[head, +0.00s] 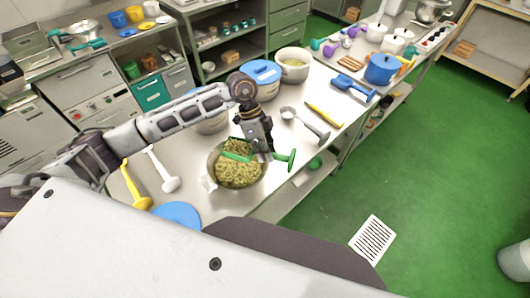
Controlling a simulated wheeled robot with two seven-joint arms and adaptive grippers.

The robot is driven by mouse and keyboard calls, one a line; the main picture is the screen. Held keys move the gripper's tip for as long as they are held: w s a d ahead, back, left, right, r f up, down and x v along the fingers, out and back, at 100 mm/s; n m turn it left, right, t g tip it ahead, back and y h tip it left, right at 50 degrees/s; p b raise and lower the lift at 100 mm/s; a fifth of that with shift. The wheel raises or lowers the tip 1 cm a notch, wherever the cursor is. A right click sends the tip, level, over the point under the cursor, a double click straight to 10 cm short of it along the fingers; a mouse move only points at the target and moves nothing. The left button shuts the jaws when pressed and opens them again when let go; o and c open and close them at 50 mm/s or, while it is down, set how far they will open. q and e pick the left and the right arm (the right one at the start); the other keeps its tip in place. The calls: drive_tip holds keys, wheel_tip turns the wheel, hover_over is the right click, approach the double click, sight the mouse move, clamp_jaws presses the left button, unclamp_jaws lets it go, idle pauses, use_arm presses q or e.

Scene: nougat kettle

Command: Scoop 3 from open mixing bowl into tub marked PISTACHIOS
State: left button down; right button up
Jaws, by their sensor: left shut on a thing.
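The open mixing bowl (238,186) stands on the steel table, full of greenish-yellow pieces. My left gripper (264,153) is shut on a green scoop (286,160) at the bowl's right side. The scoop's handle sticks out to the right past the bowl rim. Its green head shows over the heap at the bowl's far side; I cannot tell if it is in the pieces. No PISTACHIOS label is readable. Behind the bowl stand a blue-lidded tub (261,74), an open pale tub (292,67) and a container partly hidden by my left arm. My right gripper is not in view.
A grey ladle (305,122) and a yellow tool (324,115) lie right of the bowl. A white tool (163,172), a yellow scoop (136,187) and a blue disc (176,216) lie left of it. A blue pot (382,69) stands on the far-right table.

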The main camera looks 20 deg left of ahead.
use_arm(q)
drive_tip(key=shift+d+r, duration=0.15)
drive_tip(key=shift+r, duration=0.85)
idle(0.8)
drive_tip(key=shift+s, duration=0.1)
